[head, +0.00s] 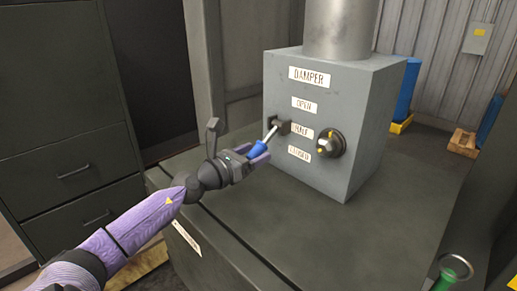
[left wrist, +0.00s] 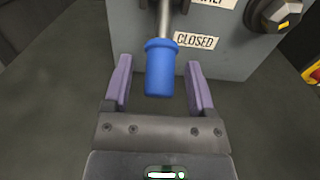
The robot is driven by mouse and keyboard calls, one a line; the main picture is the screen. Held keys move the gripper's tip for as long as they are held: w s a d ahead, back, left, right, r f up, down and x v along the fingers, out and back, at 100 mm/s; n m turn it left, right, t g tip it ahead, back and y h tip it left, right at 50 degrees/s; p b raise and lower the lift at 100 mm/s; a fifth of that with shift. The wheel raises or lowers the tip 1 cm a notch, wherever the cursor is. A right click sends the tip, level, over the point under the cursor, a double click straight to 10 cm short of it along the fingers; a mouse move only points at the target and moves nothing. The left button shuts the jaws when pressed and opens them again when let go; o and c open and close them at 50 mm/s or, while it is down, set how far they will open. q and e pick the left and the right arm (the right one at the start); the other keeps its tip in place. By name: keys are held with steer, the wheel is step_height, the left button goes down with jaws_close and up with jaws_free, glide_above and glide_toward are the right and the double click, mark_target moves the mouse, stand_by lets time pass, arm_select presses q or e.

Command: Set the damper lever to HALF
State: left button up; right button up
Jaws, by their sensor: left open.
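The grey damper box (head: 318,163) stands on a dark cabinet, with labels DAMPER, OPEN, HALF and CLOSED on its front. The damper lever is a metal rod (head: 270,135) with a blue grip (head: 257,149). It juts from a dark mount beside the labels, towards me and slightly downward. My left gripper (head: 259,154) is open at the grip. In the left wrist view the blue grip (left wrist: 159,72) lies between the two purple fingers, with gaps on both sides. The CLOSED label (left wrist: 195,40) shows beyond it. My right gripper is not in view.
A dark round knob (head: 330,143) with yellow marks sits right of the labels, near the lever. A metal duct (head: 340,28) rises from the box. The cabinet top (head: 400,205) is clear in front. A green object (head: 447,279) stands at the lower right.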

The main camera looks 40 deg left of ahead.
arm_select(q)
steer(key=shift+w, duration=0.8)
jaws_close()
stand_by(0.9)
